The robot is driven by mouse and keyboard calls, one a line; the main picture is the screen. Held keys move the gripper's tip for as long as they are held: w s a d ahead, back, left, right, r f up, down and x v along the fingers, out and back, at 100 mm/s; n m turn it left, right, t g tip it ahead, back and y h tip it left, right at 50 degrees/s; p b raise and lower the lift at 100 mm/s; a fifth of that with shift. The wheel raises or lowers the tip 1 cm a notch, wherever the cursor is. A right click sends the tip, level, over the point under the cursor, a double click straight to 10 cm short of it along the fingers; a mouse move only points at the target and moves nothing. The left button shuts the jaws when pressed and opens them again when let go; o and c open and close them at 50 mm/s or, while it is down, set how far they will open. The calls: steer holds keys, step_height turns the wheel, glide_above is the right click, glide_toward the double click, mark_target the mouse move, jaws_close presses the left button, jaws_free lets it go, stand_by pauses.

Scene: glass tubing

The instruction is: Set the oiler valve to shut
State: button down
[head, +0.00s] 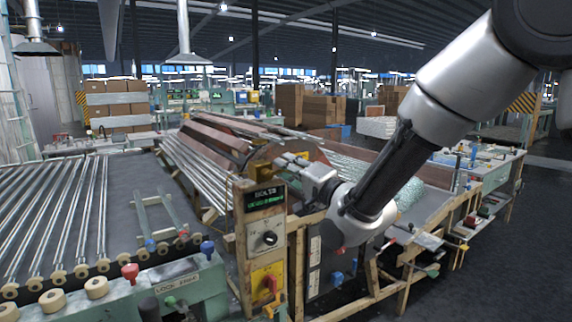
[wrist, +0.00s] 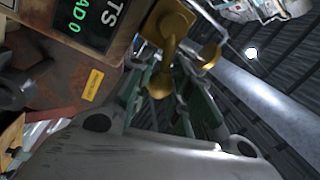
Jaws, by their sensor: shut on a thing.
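The oiler valve (wrist: 170,22) is a brass fitting with a short arm ending in a rounded knob, at the top middle of the wrist view. My gripper (wrist: 172,80) reaches up to it, its greenish fingers on either side of the knob, shut on the valve's brass handle. The exact contact is partly hidden in shadow. In the head view my gripper (head: 284,161) is at the brass-coloured part beside the top of the control post. The handle's angle is hard to tell there.
A control post (head: 260,225) with a green-lit display, a dial and a red switch stands just below my gripper. Glass tubes (head: 195,172) lie on the machine behind it. A tube table (head: 110,200) is at left; open floor (head: 500,250) is at right.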

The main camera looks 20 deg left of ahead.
steer(key=shift+w+d+f+m+t, duration=0.15)
steer(key=shift+f+m, duration=0.25)
steer(key=shift+m, duration=0.6)
steer(key=shift+s+a+f+m+t, duration=0.1)
steer(key=shift+f+m+t, duration=0.2)
steer(key=shift+m, duration=0.7)
steer(key=shift+w+f, duration=0.1)
steer(key=c, duration=1.3)
jaws_free()
steer(key=shift+o, duration=0.2)
steer(key=v, duration=0.7)
steer(key=shift+s+d, duration=0.2)
steer(key=shift+d, duration=0.05)
